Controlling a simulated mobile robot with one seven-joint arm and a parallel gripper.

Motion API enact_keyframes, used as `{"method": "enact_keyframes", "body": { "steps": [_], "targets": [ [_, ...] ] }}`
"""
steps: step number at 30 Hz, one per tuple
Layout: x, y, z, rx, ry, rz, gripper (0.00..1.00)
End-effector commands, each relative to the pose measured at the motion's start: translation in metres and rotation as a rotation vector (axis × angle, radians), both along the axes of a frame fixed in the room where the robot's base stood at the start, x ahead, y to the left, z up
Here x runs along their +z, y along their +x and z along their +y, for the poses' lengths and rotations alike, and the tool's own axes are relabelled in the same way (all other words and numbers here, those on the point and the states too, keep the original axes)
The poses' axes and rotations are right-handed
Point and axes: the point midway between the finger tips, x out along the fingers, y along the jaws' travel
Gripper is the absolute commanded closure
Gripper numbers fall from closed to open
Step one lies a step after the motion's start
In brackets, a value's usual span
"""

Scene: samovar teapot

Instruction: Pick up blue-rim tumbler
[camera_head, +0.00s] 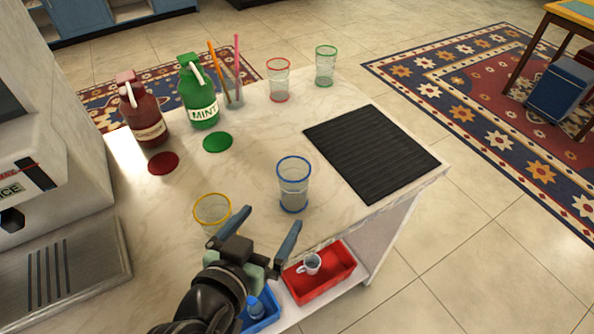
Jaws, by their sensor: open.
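The blue-rim tumbler (294,184) is a clear glass with a blue rim and blue base. It stands upright on the pale marble counter (240,266), near its front edge and left of the black mat. My gripper (269,216) is open and empty, with its two fingers pointing up the picture. It shows below and left of the blue-rim tumbler, apart from it in the picture. A yellow-rim tumbler (212,209) stands just left of my gripper, its lower part partly hidden.
Red-rim (279,80) and green-rim (325,66) tumblers stand at the back. A black ribbed mat (370,153) lies right. Red (143,112) and green (198,95) bottles and a white machine (45,130) are left. Below are a red tray (336,277) with a cup and a blue tray.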

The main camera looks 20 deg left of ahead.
Motion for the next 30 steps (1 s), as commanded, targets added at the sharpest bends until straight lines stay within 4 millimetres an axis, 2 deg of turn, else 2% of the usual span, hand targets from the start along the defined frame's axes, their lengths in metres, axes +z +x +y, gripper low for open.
{"method": "enact_keyframes", "body": {
  "steps": [4,12,20,30],
  "targets": [
    [-0.007,0.014,-0.001,-0.005,-0.005,0.003,0.00],
    [-0.025,0.058,0.001,-0.003,-0.003,0.002,0.00],
    [-0.033,0.075,0.001,-0.002,-0.004,0.003,0.00],
    [-0.051,0.112,0.000,-0.003,-0.003,0.003,0.00]
  ]
}}
